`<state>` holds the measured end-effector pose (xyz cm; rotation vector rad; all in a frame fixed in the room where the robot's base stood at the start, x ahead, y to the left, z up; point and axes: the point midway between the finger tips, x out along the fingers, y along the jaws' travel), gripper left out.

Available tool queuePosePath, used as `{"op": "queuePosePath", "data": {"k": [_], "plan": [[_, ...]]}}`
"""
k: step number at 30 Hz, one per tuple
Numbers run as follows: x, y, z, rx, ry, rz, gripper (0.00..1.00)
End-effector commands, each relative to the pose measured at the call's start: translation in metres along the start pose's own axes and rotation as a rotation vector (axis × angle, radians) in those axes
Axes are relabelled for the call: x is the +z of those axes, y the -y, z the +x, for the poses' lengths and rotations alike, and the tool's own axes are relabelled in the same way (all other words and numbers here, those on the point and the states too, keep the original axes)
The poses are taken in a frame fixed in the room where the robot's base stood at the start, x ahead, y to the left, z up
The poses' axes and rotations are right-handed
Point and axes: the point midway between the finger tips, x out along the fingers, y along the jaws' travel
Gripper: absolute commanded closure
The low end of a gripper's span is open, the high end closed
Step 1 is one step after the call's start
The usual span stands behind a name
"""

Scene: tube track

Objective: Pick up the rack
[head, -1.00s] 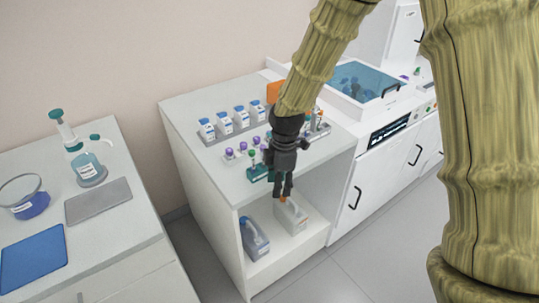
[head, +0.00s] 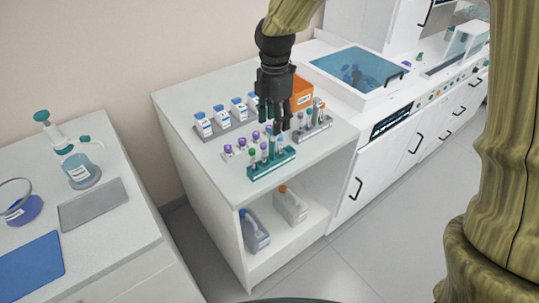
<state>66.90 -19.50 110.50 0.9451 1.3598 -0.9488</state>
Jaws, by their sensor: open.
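A teal rack (head: 272,168) with several tubes stands upright on the white counter near its front edge. A grey rack (head: 314,131) with tubes is to its right and further back. A pale rack with purple-capped tubes (head: 228,154) stands behind and left of the teal rack, partly hidden by it. My gripper (head: 274,124) points down with its fingers apart and nothing between them. In the picture it is just above and behind the teal rack's tubes; I cannot tell its exact height or whether it touches any tube.
A grey tray (head: 207,136) of blue-capped bottles is at the back left of the counter. An orange box (head: 302,90) stands at the back right. A water bath (head: 357,73) is beyond it. Jugs (head: 290,206) stand on the shelf below. The counter's front left is bare.

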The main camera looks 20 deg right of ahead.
Motion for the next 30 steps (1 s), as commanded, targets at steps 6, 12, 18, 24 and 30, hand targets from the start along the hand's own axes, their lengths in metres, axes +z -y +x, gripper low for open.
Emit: {"op": "queuePosePath", "data": {"k": [6, 12, 18, 24, 30], "plan": [[0.001, 0.001, 0.017, -0.003, 0.0, 0.003, 0.54], [0.002, 0.001, 0.042, -0.001, 0.0, 0.005, 0.54], [0.002, 0.001, 0.054, 0.001, 0.001, 0.005, 0.54], [0.0, -0.001, 0.063, -0.003, 0.0, 0.004, 0.54], [-0.003, -0.005, 0.081, -0.002, 0.001, 0.002, 0.54]]}}
